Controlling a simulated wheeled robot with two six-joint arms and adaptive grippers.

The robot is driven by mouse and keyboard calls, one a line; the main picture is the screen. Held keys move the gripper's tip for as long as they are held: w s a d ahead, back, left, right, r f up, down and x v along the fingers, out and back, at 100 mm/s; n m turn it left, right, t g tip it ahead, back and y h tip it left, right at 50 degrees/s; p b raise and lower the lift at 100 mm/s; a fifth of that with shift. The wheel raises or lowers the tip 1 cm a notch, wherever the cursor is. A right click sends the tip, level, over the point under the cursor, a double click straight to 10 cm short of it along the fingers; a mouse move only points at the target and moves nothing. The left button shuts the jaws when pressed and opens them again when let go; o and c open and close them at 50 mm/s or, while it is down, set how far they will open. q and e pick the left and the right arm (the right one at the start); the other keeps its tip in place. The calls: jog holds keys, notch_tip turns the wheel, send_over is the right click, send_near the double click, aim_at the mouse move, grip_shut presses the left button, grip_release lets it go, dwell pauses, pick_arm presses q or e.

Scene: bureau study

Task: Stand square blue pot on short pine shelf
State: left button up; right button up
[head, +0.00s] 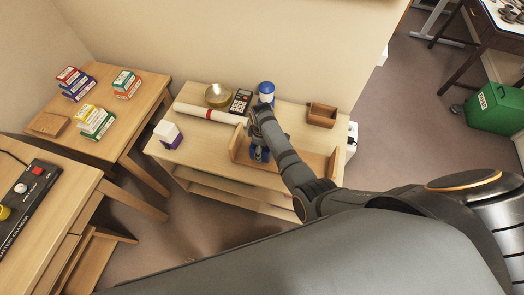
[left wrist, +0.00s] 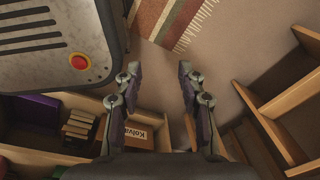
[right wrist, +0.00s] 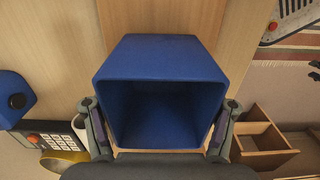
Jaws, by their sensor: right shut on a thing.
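The square blue pot (right wrist: 165,58) is between the fingers of my right gripper (right wrist: 160,130), which is shut on it. In the right wrist view its open mouth faces the camera. In the head view only a small part of the pot (head: 258,154) shows below my right gripper (head: 259,122). It is at the left part of the short pine shelf (head: 312,160), a low board with raised ends on the table. I cannot tell whether the pot touches the shelf. My left gripper (left wrist: 158,90) is open and empty, away from the table; it is outside the head view.
A blue canister (head: 266,90), calculator (head: 241,102), brass bowl (head: 218,95), rolled paper (head: 207,115) and wooden box (head: 322,115) stand around the shelf. A white and purple box (head: 168,134) is at the table's left. Desks with small boxes are farther left.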

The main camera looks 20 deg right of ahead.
jog(key=shift+a+f, duration=0.1)
jog(key=shift+f, duration=0.1)
jog(key=o, duration=1.2)
jog(key=shift+f, duration=0.1)
pick_arm(q)
jog(key=shift+w+d+f, duration=0.1)
jog(key=shift+w+f, duration=0.15)
jog(key=shift+w, duration=0.3)
pick_arm(e)
jog(key=shift+r, duration=0.25)
pick_arm(q)
notch_tip(320, 180, up, 13)
jog(key=p, duration=1.3)
jog(key=shift+r+p, duration=0.2)
jog(key=shift+p, duration=0.15)
pick_arm(e)
notch_tip(320, 180, up, 12)
jog(key=shift+f, duration=0.1)
pick_arm(q)
jog(key=shift+w, duration=0.1)
